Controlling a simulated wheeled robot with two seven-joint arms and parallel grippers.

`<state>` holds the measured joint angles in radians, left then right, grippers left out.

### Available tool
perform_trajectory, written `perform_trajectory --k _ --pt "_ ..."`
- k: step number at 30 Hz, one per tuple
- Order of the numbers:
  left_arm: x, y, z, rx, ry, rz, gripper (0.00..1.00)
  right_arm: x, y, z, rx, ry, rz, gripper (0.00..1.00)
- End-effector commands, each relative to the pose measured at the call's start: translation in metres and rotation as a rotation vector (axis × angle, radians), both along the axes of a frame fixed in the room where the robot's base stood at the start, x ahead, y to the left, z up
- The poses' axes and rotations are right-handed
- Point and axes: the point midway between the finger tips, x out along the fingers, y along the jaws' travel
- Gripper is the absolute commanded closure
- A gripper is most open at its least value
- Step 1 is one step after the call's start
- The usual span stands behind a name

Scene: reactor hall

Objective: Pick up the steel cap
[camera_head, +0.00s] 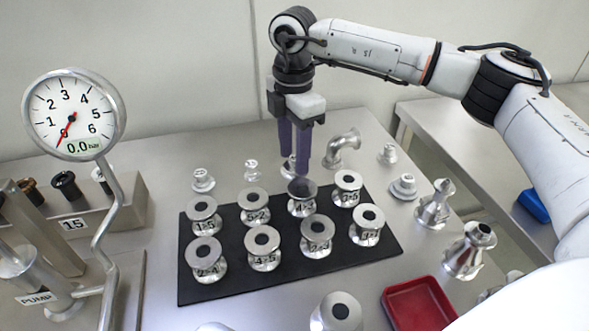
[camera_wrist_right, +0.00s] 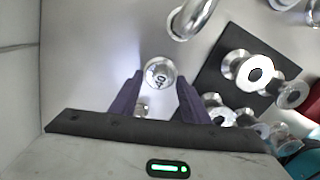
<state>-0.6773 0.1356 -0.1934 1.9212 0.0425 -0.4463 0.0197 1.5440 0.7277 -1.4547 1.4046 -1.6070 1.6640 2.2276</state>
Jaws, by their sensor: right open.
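A round steel cap marked 40 (camera_wrist_right: 160,72) shows in the right wrist view, face on, between and just beyond the two fingertips. In the head view a small steel piece that seems to be this cap (camera_head: 287,167) stands behind the black mat, partly hidden by the fingers. My right gripper (camera_head: 294,160) is open, with its purple fingers pointing down over that piece; its fingers also show in the right wrist view (camera_wrist_right: 158,84). I cannot tell whether they touch the cap. My left gripper is not in view.
Several numbered steel spools stand on a black mat (camera_head: 190,285) in front of the gripper. A pipe elbow (camera_head: 342,148) is close on the right, a small fitting (camera_head: 252,170) on the left. A gauge (camera_head: 74,114) rises at left; a red tray (camera_head: 418,305) lies front right.

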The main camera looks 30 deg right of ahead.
Motion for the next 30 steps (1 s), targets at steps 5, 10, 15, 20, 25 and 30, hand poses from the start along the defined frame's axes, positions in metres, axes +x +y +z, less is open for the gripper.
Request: perform_trajectory --k 5,10,15,20,25,30 --pt "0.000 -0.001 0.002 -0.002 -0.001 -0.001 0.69 0.000 0.000 0.001 0.000 0.000 0.000 0.75" --pt "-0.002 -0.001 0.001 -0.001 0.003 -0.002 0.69 0.000 0.000 0.001 0.000 0.000 0.000 1.00" --pt "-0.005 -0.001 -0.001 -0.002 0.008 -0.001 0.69 0.000 0.000 0.002 0.000 -0.001 0.000 1.00" --pt "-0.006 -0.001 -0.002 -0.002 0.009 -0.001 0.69 0.001 0.000 0.010 0.000 -0.002 0.000 1.00" --pt "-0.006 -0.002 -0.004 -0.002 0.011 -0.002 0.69 0.001 0.001 0.041 0.002 -0.004 0.000 1.00" --pt "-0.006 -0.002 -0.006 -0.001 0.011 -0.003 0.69 0.001 0.001 0.075 0.002 -0.004 0.000 1.00"
